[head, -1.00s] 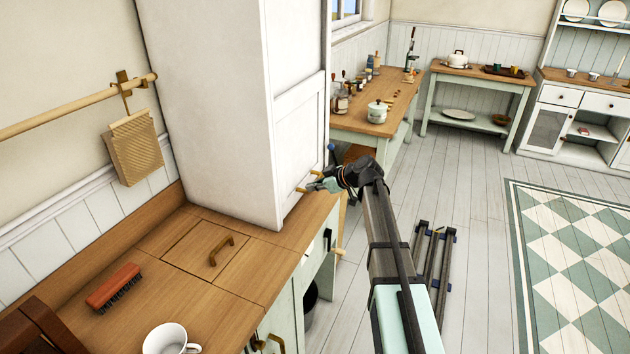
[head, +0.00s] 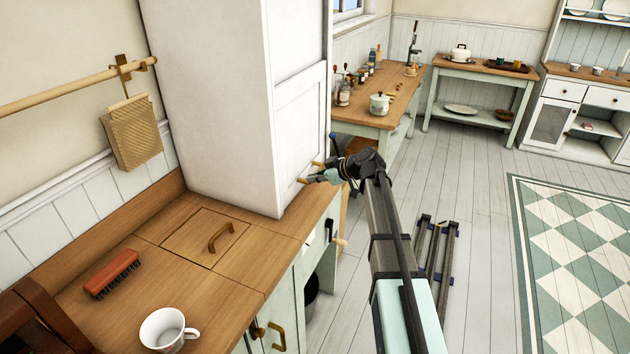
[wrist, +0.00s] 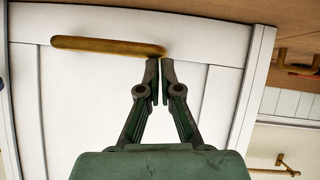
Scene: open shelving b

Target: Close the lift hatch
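The lift hatch appears to be the white panel (head: 297,135) on the front of the tall white cabinet, low above the wooden counter. In the wrist view the panel (wrist: 90,110) fills most of the picture, with a brass bar handle (wrist: 100,45) across it. My gripper (head: 308,180) is at the handle, low on the panel. In the wrist view its fingertips (wrist: 160,62) are nearly together at the handle's right end. No part of the handle shows clearly between them. Contact is hard to tell.
A counter lid with a brass handle (head: 221,237) lies flat in the worktop. A red brush (head: 112,274) and a white cup (head: 165,332) stand nearby. A side table (head: 375,113) with jars is beyond the cabinet. Floor (head: 480,230) lies open right of my arm.

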